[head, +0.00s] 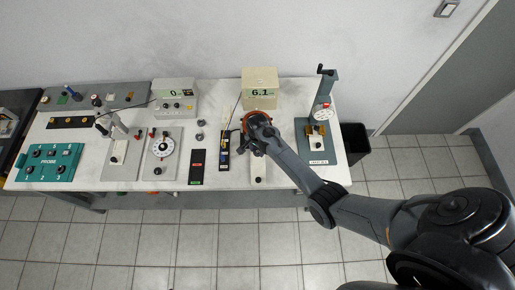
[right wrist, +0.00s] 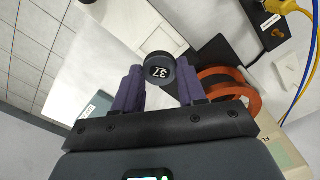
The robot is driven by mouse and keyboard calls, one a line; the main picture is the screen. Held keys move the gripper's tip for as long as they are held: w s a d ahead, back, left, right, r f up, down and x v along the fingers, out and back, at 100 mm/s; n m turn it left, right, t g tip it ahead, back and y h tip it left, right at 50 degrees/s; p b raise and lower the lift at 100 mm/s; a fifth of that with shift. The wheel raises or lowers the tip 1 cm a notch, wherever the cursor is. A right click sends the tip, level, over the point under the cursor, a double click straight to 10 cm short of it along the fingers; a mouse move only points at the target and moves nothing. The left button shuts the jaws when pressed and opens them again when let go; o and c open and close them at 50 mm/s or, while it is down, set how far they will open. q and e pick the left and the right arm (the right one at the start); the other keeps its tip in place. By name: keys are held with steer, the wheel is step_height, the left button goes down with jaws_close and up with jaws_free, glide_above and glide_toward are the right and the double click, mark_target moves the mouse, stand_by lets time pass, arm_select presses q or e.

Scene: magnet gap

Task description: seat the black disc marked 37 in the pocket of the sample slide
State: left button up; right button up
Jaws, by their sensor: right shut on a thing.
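The black disc marked 37 (right wrist: 160,68) is between the purple fingertips of my right gripper (right wrist: 160,82) in the right wrist view, with its white number facing the camera. My right gripper is shut on it. In the head view my right gripper (head: 243,149) is over the bench beside the orange coil, and the disc cannot be made out there. A pale strip with a black knob (head: 258,170), likely the sample slide, extends toward the front edge below the coil. Its pocket is hidden or too small to tell. My left gripper is not in view.
The orange coil (right wrist: 236,88) stands close to my right gripper. The cream meter reading 6.1 (head: 261,88) is behind it. Blue and yellow cables (right wrist: 303,65) run nearby.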

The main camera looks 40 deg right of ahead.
mark_target(258, 153)
steer(key=shift+f+b, duration=1.4)
steer(key=shift+f, duration=0.35)
steer(key=shift+f+b, duration=0.6)
steer(key=shift+f, duration=0.4)
steer(key=shift+f, duration=0.2)
steer(key=o, duration=1.1)
steer(key=shift+c, duration=0.2)
steer(key=c, duration=0.5)
steer(key=shift+r, duration=0.1)
